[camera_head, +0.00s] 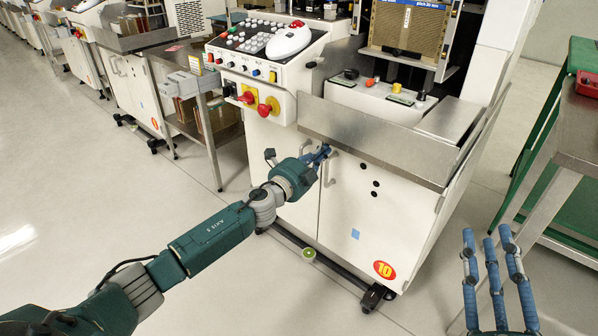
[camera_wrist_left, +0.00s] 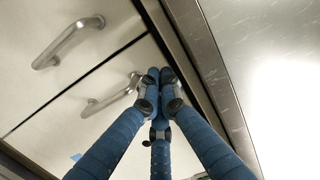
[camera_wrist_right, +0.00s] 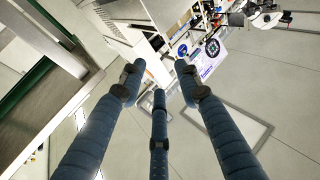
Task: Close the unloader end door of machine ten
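Machine ten (camera_head: 395,140) is a white cabinet with a red and yellow "10" label low on its front. Its right front door (camera_head: 345,235), with a blue square sticker, looks nearly flush with the front. Which panel is the unloader end door I cannot tell. My left gripper (camera_head: 322,152) is at the top of the front doors, under the steel ledge. In the left wrist view its blue fingertips (camera_wrist_left: 160,78) are together, beside a metal door handle (camera_wrist_left: 108,101); contact is unclear. My right gripper (camera_head: 491,245) is open and empty, right of the machine.
A steel ledge (camera_head: 375,142) juts out above the doors. A red knob (camera_head: 265,109) sticks out from the control panel. A black foot bar (camera_head: 330,265) runs along the floor. A green-framed steel table (camera_head: 575,130) stands at right. Floor in front is clear.

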